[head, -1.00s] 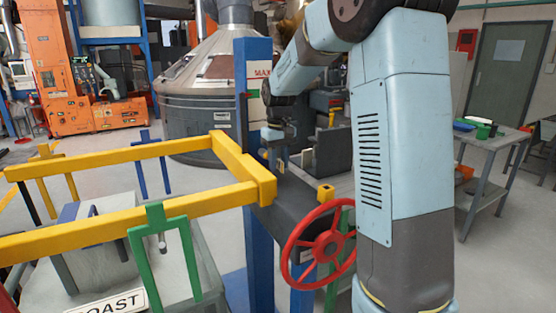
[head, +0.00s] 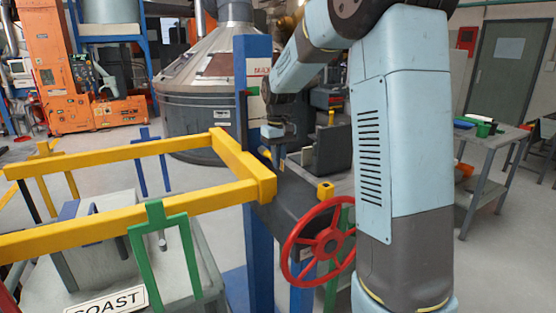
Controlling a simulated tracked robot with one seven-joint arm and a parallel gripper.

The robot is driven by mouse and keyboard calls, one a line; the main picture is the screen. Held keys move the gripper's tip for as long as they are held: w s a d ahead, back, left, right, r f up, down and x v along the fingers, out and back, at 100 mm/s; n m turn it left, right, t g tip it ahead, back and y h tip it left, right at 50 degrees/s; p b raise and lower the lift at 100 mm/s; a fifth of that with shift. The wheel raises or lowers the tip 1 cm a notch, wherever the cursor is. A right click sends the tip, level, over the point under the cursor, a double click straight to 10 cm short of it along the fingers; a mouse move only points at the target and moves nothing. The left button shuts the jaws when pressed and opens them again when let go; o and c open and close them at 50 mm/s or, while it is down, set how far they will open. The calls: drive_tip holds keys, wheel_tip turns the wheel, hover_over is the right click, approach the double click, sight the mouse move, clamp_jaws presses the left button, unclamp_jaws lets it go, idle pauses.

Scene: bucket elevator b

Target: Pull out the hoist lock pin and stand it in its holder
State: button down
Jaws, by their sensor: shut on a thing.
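My gripper (head: 276,146) is small in the head view, beside the blue post and above the dark hoist beam. It is shut on the hoist lock pin, of which I can make out only small yellowish parts (head: 265,153) near the fingers. The pin's lower end and its exact tilt are too small to tell. A small yellow block with a dark top (head: 325,191) stands on the dark beam (head: 290,203), right of the gripper and above the red handwheel; it looks like the pin holder.
A red handwheel (head: 290,247) is at the beam's front end. A yellow rail frame (head: 240,160) ends left of the gripper. A dark grey box (head: 333,150) is to the right.

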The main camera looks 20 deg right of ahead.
drive_tip(key=shift+s+d, duration=0.15)
drive_tip(key=shift+s, duration=0.55)
idle(0.4)
drive_tip(key=shift+s+d, duration=0.2)
drive_tip(key=shift+s, duration=0.65)
drive_tip(key=shift+s+d, duration=0.15)
drive_tip(key=shift+s, duration=0.7)
drive_tip(key=shift+s+d, duration=0.2)
drive_tip(key=shift+s, duration=0.65)
drive_tip(key=shift+s+d, duration=0.2)
drive_tip(key=shift+s, duration=0.8)
drive_tip(key=shift+s+d, duration=0.2)
drive_tip(key=shift+s, duration=0.75)
